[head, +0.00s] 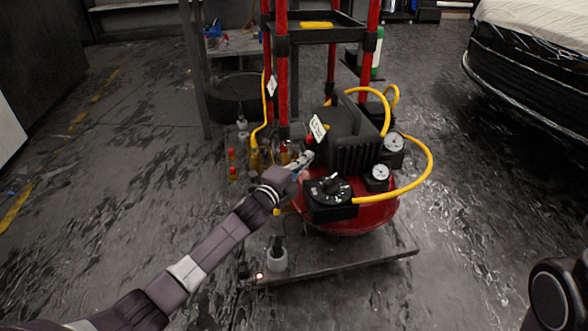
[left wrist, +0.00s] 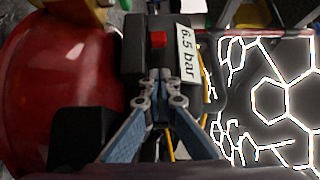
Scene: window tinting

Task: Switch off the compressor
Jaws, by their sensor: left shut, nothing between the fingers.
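The compressor has a black motor housing (head: 352,140) on a red tank (head: 365,216), with two round gauges, a black dial (head: 330,188) and a yellow hose. In the left wrist view a small red switch (left wrist: 158,40) sits on a black box (left wrist: 135,38) beside a "6.5 bar" label (left wrist: 187,52). My left gripper (head: 304,157) is at the left side of the housing, just below the switch. In the left wrist view its shut, empty fingertips (left wrist: 158,78) point at the box, short of the switch; I cannot tell if they touch the box. The right gripper is out of view.
The compressor stands on a low dark cart (head: 345,266) with red posts (head: 281,85). Small bottles with red caps (head: 233,172) stand left of it. A white-capped bottle (head: 277,258) stands at its front. Floor at left is clear.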

